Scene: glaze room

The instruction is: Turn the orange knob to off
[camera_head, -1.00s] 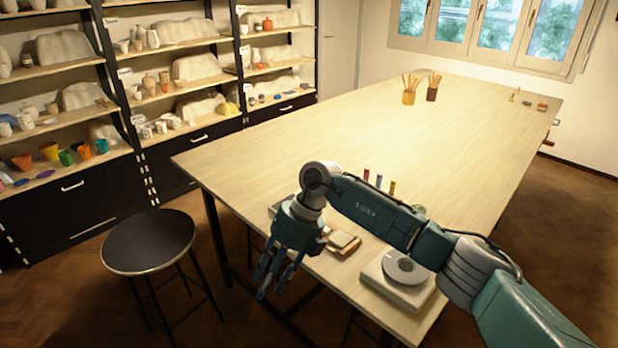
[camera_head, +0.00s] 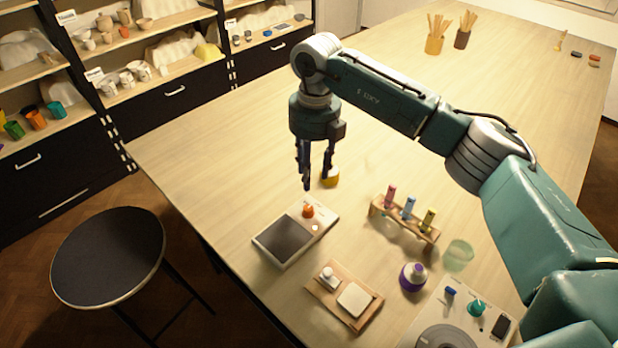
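The orange knob (camera_head: 308,211) sits on the upper right part of a pale flat device (camera_head: 296,245) with a dark square plate, near the table's left edge. My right gripper (camera_head: 317,182) points down above the table, just beyond the knob in the picture. Its fingers are apart with nothing seen between them, and it does not touch the knob. Which way the knob's mark points is too small to tell. My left gripper is not in view.
A yellow and white object (camera_head: 331,178) is partly hidden behind my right gripper. A black stool (camera_head: 108,258) is left of the table.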

